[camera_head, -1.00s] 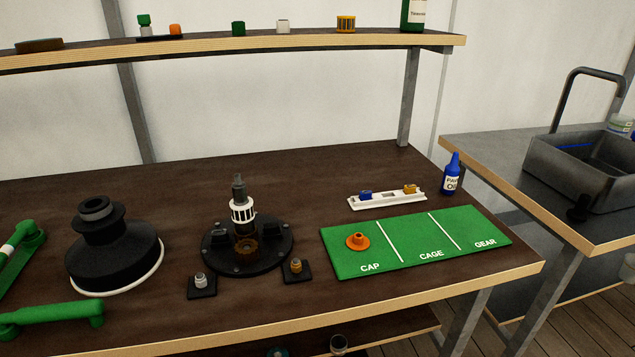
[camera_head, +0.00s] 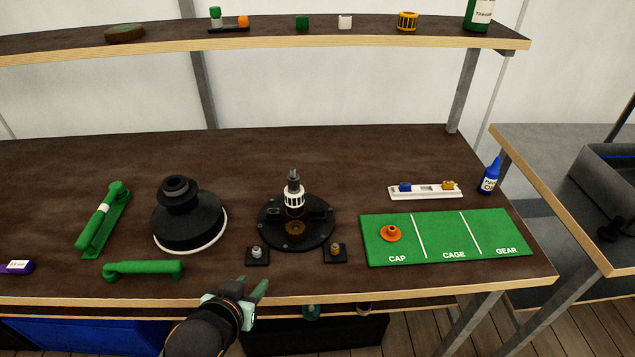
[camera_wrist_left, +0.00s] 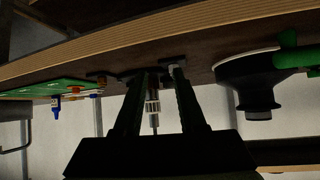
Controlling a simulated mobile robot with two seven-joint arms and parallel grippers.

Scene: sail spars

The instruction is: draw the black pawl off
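The winch base (camera_head: 297,240) is a round black plate on the bench with a dark upright spindle (camera_head: 293,177), a white cage (camera_head: 294,197) and a brown gear (camera_head: 295,228). Small black blocks sit on it left (camera_head: 274,211) and right (camera_head: 319,212) of the spindle; I cannot tell for sure which is the black pawl. My left gripper (camera_head: 253,287) is at the bench's front edge, short of the base, its fingers apart and empty. In the left wrist view the spindle (camera_wrist_left: 153,110) shows upside down between the open fingers (camera_wrist_left: 160,85). My right gripper is not in view.
Two black pads with a silver piece (camera_head: 257,251) and a brass piece (camera_head: 335,248) lie before the base. A black drum (camera_head: 190,222) and green handles (camera_head: 143,269) are left. A green mat (camera_head: 440,222) with an orange cap (camera_head: 390,233) and a white tray (camera_head: 425,194) are right.

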